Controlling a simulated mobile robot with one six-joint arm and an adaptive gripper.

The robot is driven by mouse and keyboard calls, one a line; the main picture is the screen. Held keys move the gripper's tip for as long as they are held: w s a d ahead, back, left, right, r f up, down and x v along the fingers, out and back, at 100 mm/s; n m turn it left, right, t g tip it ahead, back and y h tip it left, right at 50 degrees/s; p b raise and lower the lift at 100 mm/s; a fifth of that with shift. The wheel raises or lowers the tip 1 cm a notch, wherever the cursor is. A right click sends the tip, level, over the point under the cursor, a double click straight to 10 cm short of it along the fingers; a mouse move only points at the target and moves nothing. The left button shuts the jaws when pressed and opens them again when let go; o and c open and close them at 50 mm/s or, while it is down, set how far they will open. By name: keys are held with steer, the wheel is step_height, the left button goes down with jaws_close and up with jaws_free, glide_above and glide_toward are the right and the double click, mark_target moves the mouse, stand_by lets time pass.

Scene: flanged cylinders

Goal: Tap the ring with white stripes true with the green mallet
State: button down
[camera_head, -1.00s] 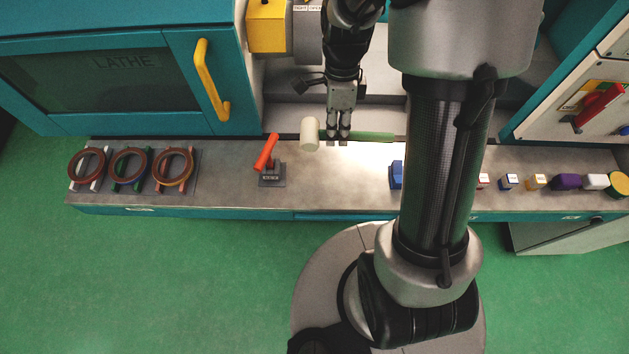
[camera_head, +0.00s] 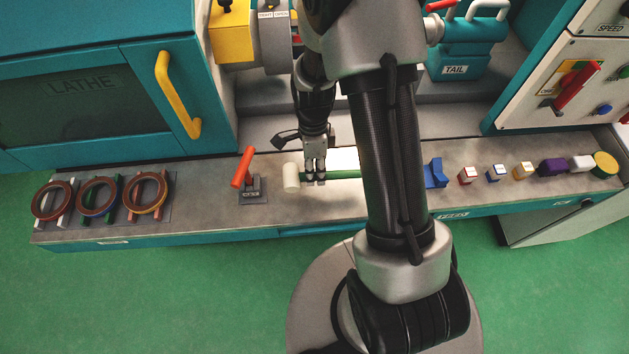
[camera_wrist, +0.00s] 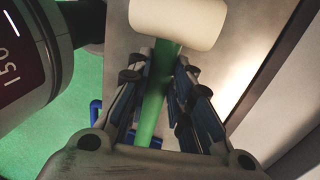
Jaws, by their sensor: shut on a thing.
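The green mallet has a cream head (camera_head: 291,177) and a green handle (camera_head: 346,174). My gripper (camera_head: 315,180) is shut on the handle close behind the head, above the bench. In the wrist view the green handle (camera_wrist: 154,105) runs between the fingers, with the cream head (camera_wrist: 178,22) beyond the fingertips. White stripes on a ring are too small to tell.
A red lever (camera_head: 242,168) stands on the bench between rings and mallet. A blue block (camera_head: 435,174) and several small coloured blocks are to the right. The lathe door with its yellow handle (camera_head: 178,95), a yellow box (camera_head: 230,32) and the tailstock (camera_head: 466,55) stand behind.

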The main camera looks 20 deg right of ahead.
mark_target(315, 179)
steer(key=shift+f+b, duration=0.45)
steer(key=shift+f, duration=1.6)
steer(key=shift+f, duration=0.25)
steer(key=c, duration=1.4)
jaws_free()
steer(key=shift+c, duration=0.2)
